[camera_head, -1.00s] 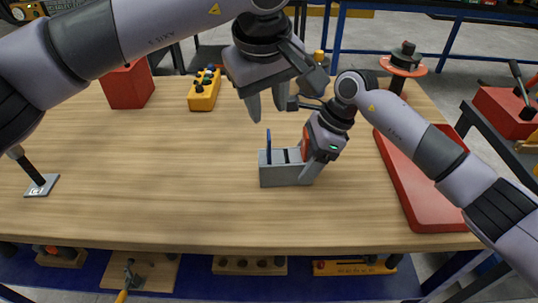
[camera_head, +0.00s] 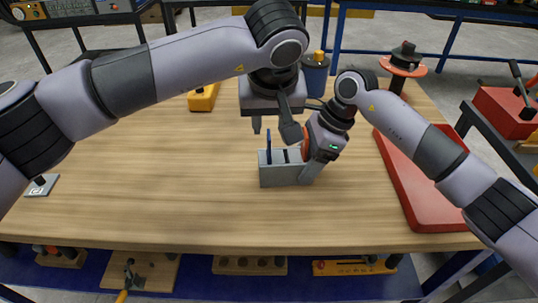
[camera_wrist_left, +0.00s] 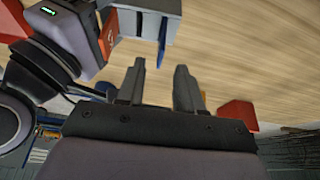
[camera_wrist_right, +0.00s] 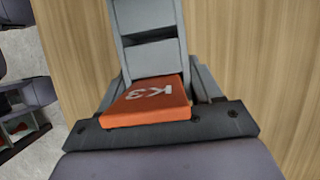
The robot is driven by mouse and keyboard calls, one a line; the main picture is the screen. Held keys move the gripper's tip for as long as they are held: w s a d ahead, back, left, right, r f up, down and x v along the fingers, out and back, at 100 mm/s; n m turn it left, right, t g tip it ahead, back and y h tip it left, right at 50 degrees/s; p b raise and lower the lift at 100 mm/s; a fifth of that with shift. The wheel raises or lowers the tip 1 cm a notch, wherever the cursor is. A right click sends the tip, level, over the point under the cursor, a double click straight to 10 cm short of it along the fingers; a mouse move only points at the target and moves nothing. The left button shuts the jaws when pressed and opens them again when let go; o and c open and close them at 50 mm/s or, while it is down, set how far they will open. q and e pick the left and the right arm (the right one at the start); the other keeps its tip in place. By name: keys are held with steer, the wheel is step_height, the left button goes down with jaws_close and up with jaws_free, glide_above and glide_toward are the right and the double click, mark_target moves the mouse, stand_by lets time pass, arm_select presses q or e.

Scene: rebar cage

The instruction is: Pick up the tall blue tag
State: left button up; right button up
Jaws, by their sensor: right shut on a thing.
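The tall blue tag (camera_head: 268,141) stands upright in a slot of the grey rack (camera_head: 281,175) and sticks up above it. It also shows in the left wrist view (camera_wrist_left: 162,45). My left gripper (camera_head: 269,125) is open and empty above the tag, fingers pointing down, apart from it; one finger is partly hidden in the head view. My right gripper (camera_wrist_right: 162,90) is shut on the rack's right end, one finger along each side. An orange tag (camera_wrist_right: 150,103) marked K3 sits at that end, between the right fingers.
A red tray (camera_head: 425,185) lies at the right of the table. A yellow box (camera_head: 203,99) and a dark blue canister (camera_head: 315,75) stand behind. A grey plate (camera_head: 42,186) lies at the left edge. The table's front is clear.

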mark_target(269, 136)
arm_select(q)
steer(key=x, duration=0.4)
steer(key=shift+s+f, duration=0.15)
steer(key=shift+f, duration=0.25)
jaws_close()
arm_select(e)
steer(key=o, duration=1.2)
arm_select(q)
step_height(269, 136, up, 10)
